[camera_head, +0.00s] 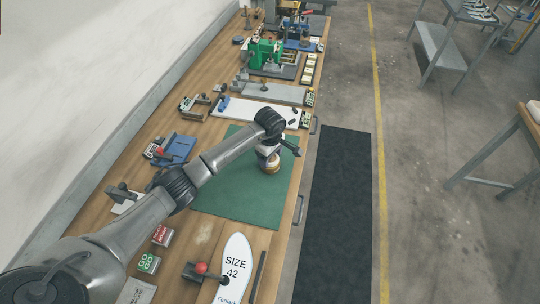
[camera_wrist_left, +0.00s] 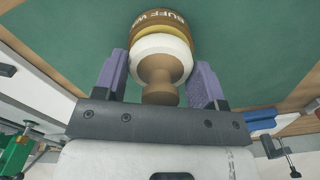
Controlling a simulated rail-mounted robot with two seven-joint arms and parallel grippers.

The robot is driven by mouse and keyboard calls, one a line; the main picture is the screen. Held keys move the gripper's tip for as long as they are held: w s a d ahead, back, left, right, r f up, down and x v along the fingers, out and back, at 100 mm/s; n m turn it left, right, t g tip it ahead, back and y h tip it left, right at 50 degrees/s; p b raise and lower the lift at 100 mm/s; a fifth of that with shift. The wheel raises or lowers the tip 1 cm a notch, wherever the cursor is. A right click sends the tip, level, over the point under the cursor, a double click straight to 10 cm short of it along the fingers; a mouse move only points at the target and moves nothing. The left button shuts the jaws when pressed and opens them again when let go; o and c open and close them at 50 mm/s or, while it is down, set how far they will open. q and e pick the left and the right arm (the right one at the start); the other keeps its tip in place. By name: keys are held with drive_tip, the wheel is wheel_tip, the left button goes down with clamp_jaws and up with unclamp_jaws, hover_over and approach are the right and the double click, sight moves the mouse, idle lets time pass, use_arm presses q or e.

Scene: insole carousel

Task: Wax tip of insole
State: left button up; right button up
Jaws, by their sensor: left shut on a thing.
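A white insole-shaped piece (camera_head: 236,262) marked "SIZE 42" lies on the bench at the lower middle of the head view. A dark clamp with a red knob (camera_head: 201,268) stands at its left side. My left gripper (camera_head: 268,151) is over the green mat, up and to the right of the insole and apart from it. It is shut on a round wooden tool (camera_head: 271,165) with a white collar and yellow band. In the left wrist view the tool (camera_wrist_left: 160,45) reads "BUFF W…", the rest hidden, with its waisted handle between the purple fingers. My right gripper is not in view.
The green mat (camera_head: 215,197) is otherwise bare. A blue fixture (camera_head: 180,147), a white board (camera_head: 255,112) and a green press (camera_head: 264,54) stand farther along the bench. A green "GO" block (camera_head: 148,263) and a red block (camera_head: 163,236) sit left of the insole.

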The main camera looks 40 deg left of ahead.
use_arm(q)
drive_tip(key=shift+f, duration=0.25)
drive_tip(key=shift+f+b, duration=0.25)
drive_tip(key=shift+b, duration=0.2)
idle(0.8)
drive_tip(key=shift+f, duration=0.1)
idle(0.4)
drive_tip(key=shift+r+p, duration=2.3)
drive_tip(key=shift+r, duration=1.3)
drive_tip(key=shift+m, duration=0.3)
